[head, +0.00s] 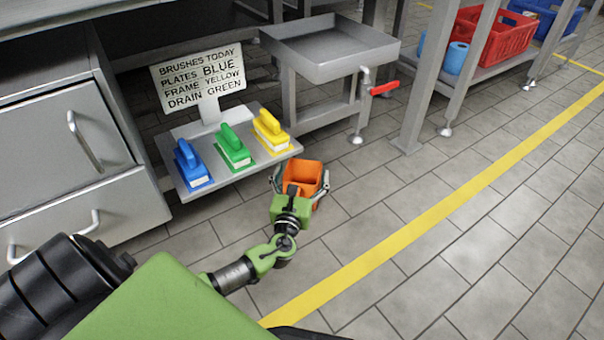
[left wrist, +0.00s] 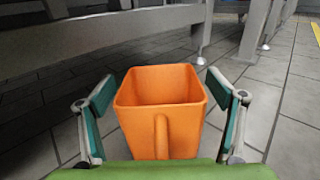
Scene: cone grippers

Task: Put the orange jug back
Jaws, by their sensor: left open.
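The orange jug (head: 307,174) is an open-topped, squarish container at the right of the brush shelf in the head view. In the left wrist view the jug (left wrist: 158,112) is upright with its handle facing me. It looks empty inside as far as I can see. My left gripper (head: 300,177) is open, one finger on each side of the jug. In the left wrist view there is a gap between the jug and each finger of the left gripper (left wrist: 164,105). The jug's base is hidden, so I cannot tell what it rests on. My right gripper is not in view.
A low shelf (head: 205,187) holds a blue brush (head: 192,165), a green brush (head: 233,148) and a yellow brush (head: 270,132) beneath a sign (head: 197,78). A steel drain trolley (head: 325,30) with a red-handled tap stands behind. Red crate (head: 493,36) back right. Floor at right is clear.

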